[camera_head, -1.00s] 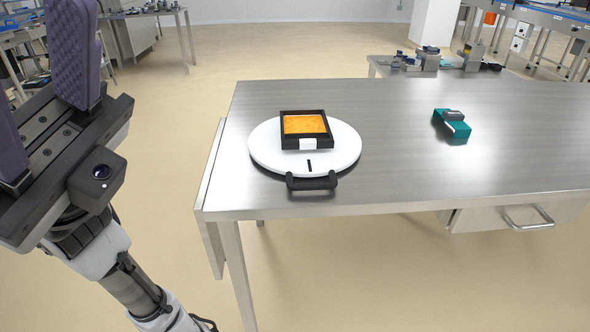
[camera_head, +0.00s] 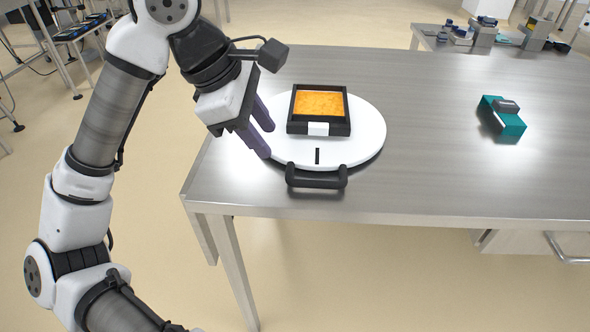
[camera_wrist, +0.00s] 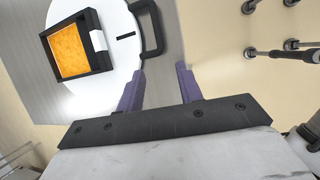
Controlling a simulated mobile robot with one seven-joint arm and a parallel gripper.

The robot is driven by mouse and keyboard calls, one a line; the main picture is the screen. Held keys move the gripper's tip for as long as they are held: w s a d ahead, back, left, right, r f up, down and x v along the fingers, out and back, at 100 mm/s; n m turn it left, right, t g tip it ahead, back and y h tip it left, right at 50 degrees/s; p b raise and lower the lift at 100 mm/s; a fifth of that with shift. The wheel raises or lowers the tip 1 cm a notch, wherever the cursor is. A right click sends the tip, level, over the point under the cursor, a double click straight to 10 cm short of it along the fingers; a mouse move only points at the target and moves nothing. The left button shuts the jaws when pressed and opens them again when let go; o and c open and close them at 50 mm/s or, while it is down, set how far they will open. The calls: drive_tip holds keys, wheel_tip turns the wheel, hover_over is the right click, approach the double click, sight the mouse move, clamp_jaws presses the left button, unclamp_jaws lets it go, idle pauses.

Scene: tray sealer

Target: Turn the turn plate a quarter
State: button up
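The turn plate (camera_head: 366,136) is a round white disc on the metal table, with a black mark near its front edge. A black handle (camera_head: 316,181) sticks out at its front; it also shows in the wrist view (camera_wrist: 157,28). A black tray (camera_head: 344,128) with orange contents and a white tab sits on the plate. My gripper (camera_head: 264,138) has purple fingers and is at the plate's left edge, left of the handle. In the wrist view my gripper (camera_wrist: 160,77) has its fingers apart with nothing between them, the handle beyond them. I cannot tell whether a finger touches the plate.
The steel table (camera_head: 430,160) is clear around the plate. A teal holder with a grey piece (camera_head: 503,116) stands to the right. A drawer handle (camera_head: 565,250) shows under the table's front at right. A bench with small parts (camera_head: 480,38) is behind.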

sight(299, 181)
drive_tip(key=x, duration=1.2)
drive_tip(key=shift+f, duration=0.1)
clamp_jaws()
drive_tip(key=shift+d, duration=0.1)
